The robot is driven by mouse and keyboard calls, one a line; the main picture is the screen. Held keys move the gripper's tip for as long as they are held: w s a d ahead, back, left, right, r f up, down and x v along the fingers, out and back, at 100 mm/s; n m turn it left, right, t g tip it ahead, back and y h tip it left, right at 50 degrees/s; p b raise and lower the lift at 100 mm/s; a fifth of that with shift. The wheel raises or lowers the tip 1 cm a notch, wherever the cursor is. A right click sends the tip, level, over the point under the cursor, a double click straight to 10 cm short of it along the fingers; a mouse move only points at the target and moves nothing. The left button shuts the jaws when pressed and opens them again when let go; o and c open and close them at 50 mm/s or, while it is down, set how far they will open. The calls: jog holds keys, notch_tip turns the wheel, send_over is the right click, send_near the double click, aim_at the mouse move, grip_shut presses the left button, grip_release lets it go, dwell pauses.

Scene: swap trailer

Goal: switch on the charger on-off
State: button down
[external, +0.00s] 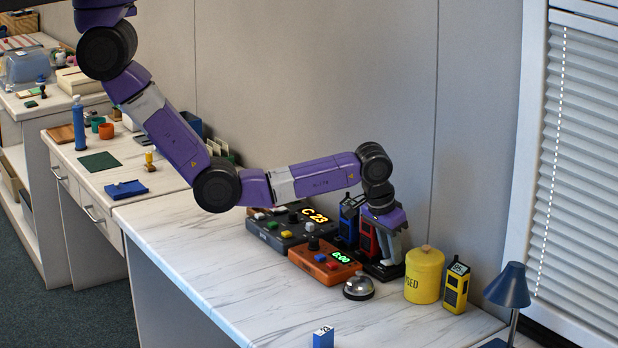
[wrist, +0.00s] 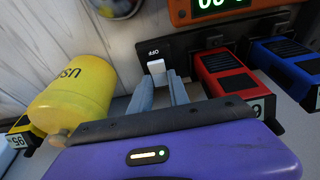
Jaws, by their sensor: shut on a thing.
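The charger (wrist: 180,45) is a long black base with a white on-off switch (wrist: 156,67) at one end, beside an OFF label (wrist: 153,52). My gripper (wrist: 161,80) is at this end, its two grey fingers shut on the white switch, with a narrow gap showing between them. In the external view my gripper (external: 391,258) points down at the right end of the charger (external: 383,271), and the switch is hidden there. A red radio (wrist: 232,77) and a blue radio (wrist: 285,65) stand in the charger beside my fingers.
A yellow canister (external: 424,276) and a yellow radio (external: 456,288) stand close to the right of my gripper. An orange timer box (external: 325,263), a bell (external: 358,287) and a dark control box (external: 285,230) are to the left.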

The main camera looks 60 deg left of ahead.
aim_at(390, 261)
jog(key=shift+w+g+b, duration=0.3)
jog(key=shift+g, duration=0.7)
jog(key=c, duration=1.2)
grip_release()
jog(key=shift+c, duration=0.2)
jog(key=shift+r, duration=0.1)
notch_tip(390, 261, up, 8)
jog(key=shift+s+f, duration=0.25)
jog(key=shift+s, duration=0.1)
